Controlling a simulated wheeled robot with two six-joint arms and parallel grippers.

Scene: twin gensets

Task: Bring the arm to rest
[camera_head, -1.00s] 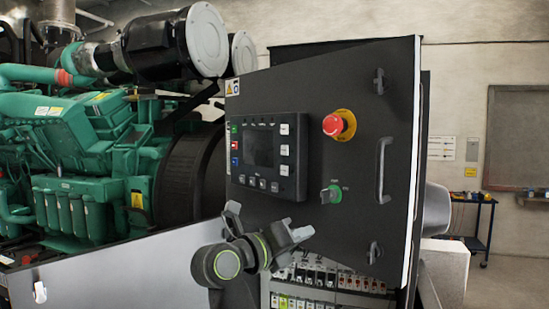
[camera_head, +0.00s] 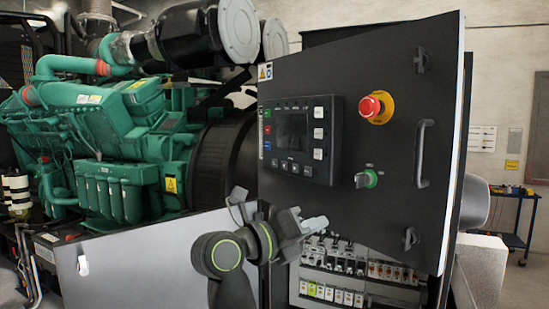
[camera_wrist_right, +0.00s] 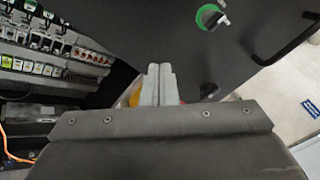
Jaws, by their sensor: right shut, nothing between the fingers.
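My right gripper (camera_head: 314,224) is in front of the lower part of the dark control panel door (camera_head: 395,75). Its fingers are together with nothing between them, as the right wrist view (camera_wrist_right: 159,84) also shows. The door carries a screen unit (camera_head: 293,130), a red emergency stop button (camera_head: 372,107) on a yellow ring, and a green-ringed rotary switch (camera_head: 366,179). The switch also shows at the top of the right wrist view (camera_wrist_right: 211,16). The gripper is below and left of the switch, apart from it. My left gripper is not in view.
Rows of breakers (camera_head: 345,262) are exposed below the door. A door handle (camera_head: 423,153) stands out at the right. A green engine (camera_head: 110,130) fills the left, behind a grey panel (camera_head: 140,262). A blue cart (camera_head: 518,215) stands at the far right, with bare floor around it.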

